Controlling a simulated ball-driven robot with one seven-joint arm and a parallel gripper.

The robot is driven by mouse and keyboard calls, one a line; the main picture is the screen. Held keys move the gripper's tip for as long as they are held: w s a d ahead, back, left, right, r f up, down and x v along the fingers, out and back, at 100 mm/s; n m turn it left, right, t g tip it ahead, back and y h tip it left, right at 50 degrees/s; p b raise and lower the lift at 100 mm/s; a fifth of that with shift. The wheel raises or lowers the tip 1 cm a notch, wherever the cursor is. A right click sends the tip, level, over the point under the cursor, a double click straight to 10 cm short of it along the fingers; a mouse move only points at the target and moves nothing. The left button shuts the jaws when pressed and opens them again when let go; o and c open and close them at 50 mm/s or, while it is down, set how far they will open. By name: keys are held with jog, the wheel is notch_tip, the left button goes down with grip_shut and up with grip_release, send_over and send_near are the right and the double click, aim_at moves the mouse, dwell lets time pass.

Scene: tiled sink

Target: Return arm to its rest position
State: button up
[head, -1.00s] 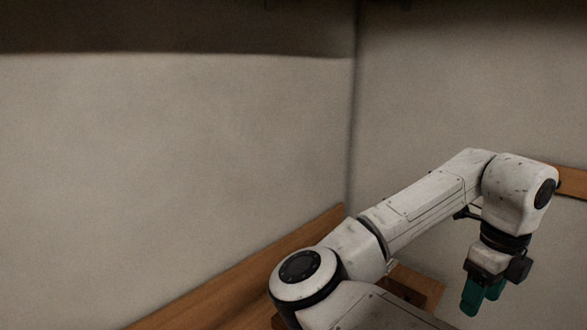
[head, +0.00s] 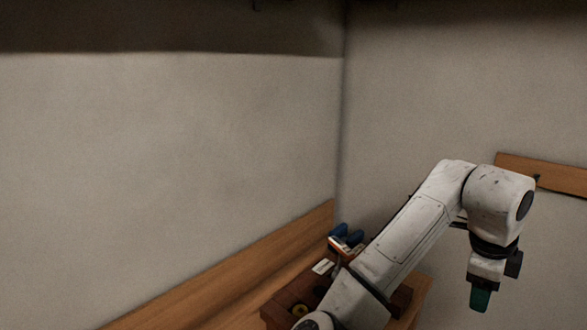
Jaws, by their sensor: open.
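My arm (head: 412,240) is white and reaches up from the bottom of the head view, bending at an elbow on the right. My gripper (head: 480,299) hangs down from it at the lower right, with green fingers pointing downward. It is open, and nothing shows between its fingers. One finger largely covers the other from this side. The gripper is to the right of the wooden furniture and apart from it, in front of the right wall.
A brown wooden piece (head: 290,297) stands in the corner behind my arm, with blue items (head: 345,236) and a small white item (head: 323,266) on it. Wooden boards run along the left wall (head: 240,262) and right wall (head: 545,174). The upper space is free.

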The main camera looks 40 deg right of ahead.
jog(key=w+a+f+n+t+h, duration=0.1)
jog(key=w+a+f+n+h, duration=0.2)
jog(key=f+n, duration=0.5)
jog(key=w+a+f+n+t, duration=0.25)
jog(key=w+f+n, duration=0.25)
jog(key=n, duration=0.8)
jog(key=s+a+f+n+y+b, duration=0.1)
jog(key=a+f+n+y, duration=0.1)
jog(key=a+f+n, duration=0.5)
jog(key=a+f, duration=0.2)
jog(key=a, duration=0.1)
jog(key=shift+s+a+f, duration=0.15)
jog(key=shift+a+f, duration=0.05)
jog(key=shift+f, duration=0.05)
jog(key=s+a+f+n+y, duration=0.1)
jog(key=s+a+f+n, duration=0.1)
jog(key=a, duration=0.2)
jog(key=s+a+f+n+g+y, duration=0.1)
jog(key=s+a+f+n, duration=0.1)
jog(key=a+f, duration=0.1)
jog(key=s+a+f+n+y, duration=0.2)
jog(key=s+a, duration=0.1)
jog(key=a, duration=0.2)
jog(key=shift+s+a+f+g, duration=0.1)
jog(key=shift+a+f+g, duration=0.2)
jog(key=shift+f+g, duration=0.1)
jog(key=shift+c, duration=0.6)
